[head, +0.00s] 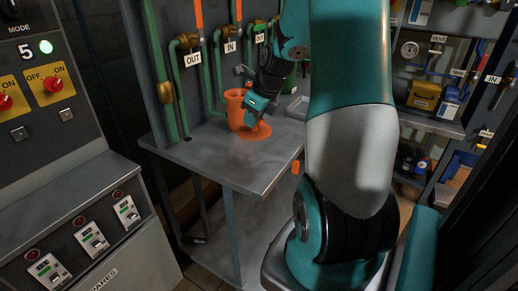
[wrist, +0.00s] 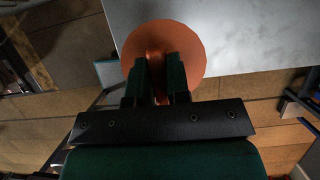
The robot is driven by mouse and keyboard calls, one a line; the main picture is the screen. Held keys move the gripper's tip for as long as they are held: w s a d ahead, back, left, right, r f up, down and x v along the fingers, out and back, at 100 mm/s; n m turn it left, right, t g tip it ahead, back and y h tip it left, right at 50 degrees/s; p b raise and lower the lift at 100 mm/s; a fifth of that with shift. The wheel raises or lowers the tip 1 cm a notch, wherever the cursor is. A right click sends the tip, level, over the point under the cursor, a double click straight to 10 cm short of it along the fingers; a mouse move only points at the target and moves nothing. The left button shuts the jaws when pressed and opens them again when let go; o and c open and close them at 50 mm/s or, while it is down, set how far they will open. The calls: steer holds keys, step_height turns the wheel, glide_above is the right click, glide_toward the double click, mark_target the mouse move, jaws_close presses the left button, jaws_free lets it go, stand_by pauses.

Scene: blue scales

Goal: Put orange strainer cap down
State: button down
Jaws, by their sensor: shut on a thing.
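The orange strainer cap (head: 254,133) is a flat round disc with a raised grip in its middle. In the head view it appears low over the grey table top; I cannot tell if it touches. My gripper (head: 261,119) is shut on the cap's raised grip from above. In the wrist view, the cap (wrist: 192,45) spreads out beyond both fingers of my gripper (wrist: 160,62) and overlaps the table's corner. The fingers hide part of its middle.
An orange strainer body (head: 236,108) stands upright on the grey table (head: 225,158), just left of the cap. Green pipes (head: 207,80) rise behind it. A grey tray (head: 297,107) sits at the back right. The table's front is clear.

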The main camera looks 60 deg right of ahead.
mark_target(262, 132)
step_height(262, 132, down, 11)
steer(key=shift+f+b, duration=0.1)
steer(key=shift+b, duration=0.5)
steer(key=shift+f, duration=0.1)
steer(key=c, duration=1.1)
jaws_free()
steer(key=p+v, duration=0.1)
steer(key=v, duration=1.1)
